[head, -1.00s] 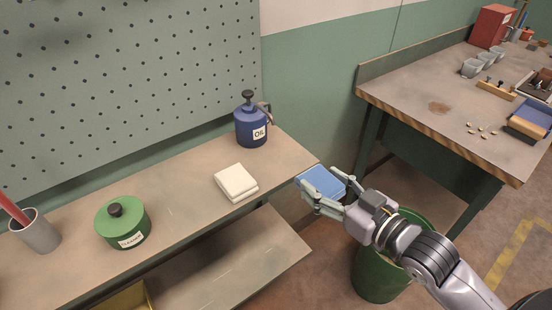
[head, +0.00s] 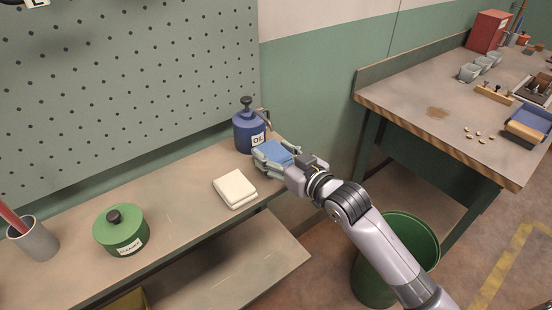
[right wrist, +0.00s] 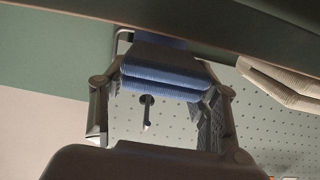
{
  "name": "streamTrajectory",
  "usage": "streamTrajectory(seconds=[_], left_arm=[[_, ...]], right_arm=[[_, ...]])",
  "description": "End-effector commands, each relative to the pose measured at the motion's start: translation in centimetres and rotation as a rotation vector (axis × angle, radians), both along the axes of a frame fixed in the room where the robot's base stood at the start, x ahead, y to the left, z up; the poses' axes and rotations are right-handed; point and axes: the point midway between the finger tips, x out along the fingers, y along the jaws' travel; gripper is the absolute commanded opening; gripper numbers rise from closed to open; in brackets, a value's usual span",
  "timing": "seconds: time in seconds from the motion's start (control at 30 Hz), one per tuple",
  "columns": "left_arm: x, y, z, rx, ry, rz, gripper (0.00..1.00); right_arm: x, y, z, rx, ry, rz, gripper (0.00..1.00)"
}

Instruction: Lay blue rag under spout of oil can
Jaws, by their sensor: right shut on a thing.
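The blue oil can (head: 246,135) with a dark knob and an OIL label stands at the right end of the shelf bench, against the wall. My right gripper (head: 268,153) is shut on the folded blue rag (head: 274,154), just in front of and to the right of the can. In the right wrist view the folded rag (right wrist: 165,75) sits between the two fingers. The can's spout is hard to make out behind the gripper. Whether the rag touches the bench I cannot tell. My left gripper is not in view.
A folded cream cloth (head: 235,188) lies on the bench left of my gripper. A green tin (head: 119,232) and a grey cup (head: 36,240) stand farther left. A green bin (head: 411,236) is below my right arm. A workbench (head: 410,105) stands at right.

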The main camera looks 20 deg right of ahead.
Motion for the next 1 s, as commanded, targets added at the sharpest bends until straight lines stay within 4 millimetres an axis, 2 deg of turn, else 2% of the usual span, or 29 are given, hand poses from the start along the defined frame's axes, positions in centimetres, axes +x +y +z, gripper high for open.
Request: streamTrajectory(seconds=[0.03, 0.13, 0.5, 0.53, 0.83, 1.0], left_arm=[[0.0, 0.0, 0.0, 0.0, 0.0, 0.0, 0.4], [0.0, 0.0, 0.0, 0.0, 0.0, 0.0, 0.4], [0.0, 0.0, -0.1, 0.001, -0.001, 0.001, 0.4], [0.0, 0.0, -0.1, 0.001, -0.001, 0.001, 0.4], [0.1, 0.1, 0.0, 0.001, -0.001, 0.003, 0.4], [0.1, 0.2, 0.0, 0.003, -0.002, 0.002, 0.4]], right_arm=[[-0.1, 0.0, -0.9, 0.001, 0.003, 0.0, 0.29], [-0.1, 0.0, -1.8, 0.001, 0.003, 0.0, 0.29], [-0.1, 0.0, -2.1, 0.001, -0.001, 0.0, 0.29], [-0.1, 0.0, -2.2, 0.001, -0.001, 0.0, 0.57], [-0.1, 0.0, -2.1, 0.001, -0.001, 0.0, 0.76], [-0.1, 0.0, -2.1, 0.001, -0.001, 0.0, 0.76]])
